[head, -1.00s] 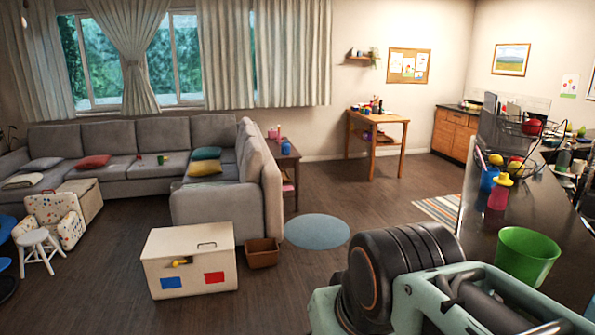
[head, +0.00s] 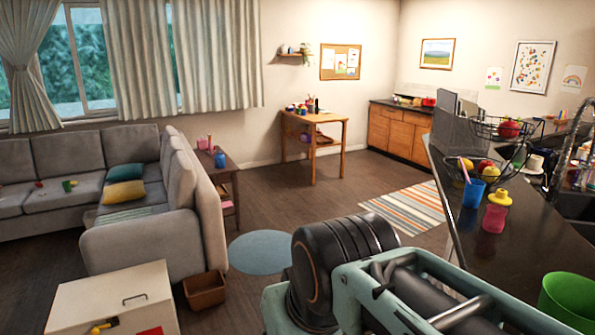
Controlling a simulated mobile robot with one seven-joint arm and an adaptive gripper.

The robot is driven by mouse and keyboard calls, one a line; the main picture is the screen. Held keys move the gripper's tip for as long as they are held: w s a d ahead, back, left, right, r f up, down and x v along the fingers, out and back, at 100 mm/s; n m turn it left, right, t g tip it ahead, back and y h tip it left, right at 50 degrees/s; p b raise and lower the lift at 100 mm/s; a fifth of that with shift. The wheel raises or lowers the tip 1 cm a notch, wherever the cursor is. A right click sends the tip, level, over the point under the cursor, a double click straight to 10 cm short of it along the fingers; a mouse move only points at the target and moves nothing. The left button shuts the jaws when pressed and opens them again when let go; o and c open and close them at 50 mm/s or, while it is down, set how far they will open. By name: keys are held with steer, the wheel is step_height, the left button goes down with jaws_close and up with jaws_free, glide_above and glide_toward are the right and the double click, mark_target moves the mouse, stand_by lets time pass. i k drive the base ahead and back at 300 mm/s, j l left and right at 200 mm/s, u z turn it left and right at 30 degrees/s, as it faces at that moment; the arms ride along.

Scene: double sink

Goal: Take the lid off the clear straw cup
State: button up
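I cannot make out a clear straw cup for certain in the head view. On the dark counter (head: 520,240) at the right stands a blue cup (head: 473,194) with a pink straw (head: 465,170) sticking up from it. I cannot tell whether it has a lid. Just in front of it stands a pinkish-red cup (head: 493,218) with a yellow top (head: 499,197). Part of my arm crosses the bottom of the view, but my gripper is outside the picture.
A green container (head: 569,299) is at the counter's near edge. A wire fruit basket (head: 503,127) and the sink area with a faucet (head: 572,140) are farther back. Open floor (head: 320,205) lies between the sofa (head: 160,240), the wooden table (head: 312,118) and the counter.

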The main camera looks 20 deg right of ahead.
mark_target(500, 197)
steer(key=i+z, duration=0.35)
steer(key=i, duration=0.15)
steer(key=i+j+z, duration=0.15)
steer(key=i+z, duration=0.4)
steer(key=z, duration=0.15)
steer(key=i+z, duration=0.25)
steer(key=z, duration=0.15)
steer(key=i+j+z, duration=0.15)
steer(key=z, duration=0.2)
steer(key=i+z, duration=0.15)
steer(key=z, duration=0.25)
steer(key=i+j+z, duration=0.1)
steer(key=z, duration=0.3)
steer(key=i+j+z, duration=0.1)
steer(key=z, duration=0.25)
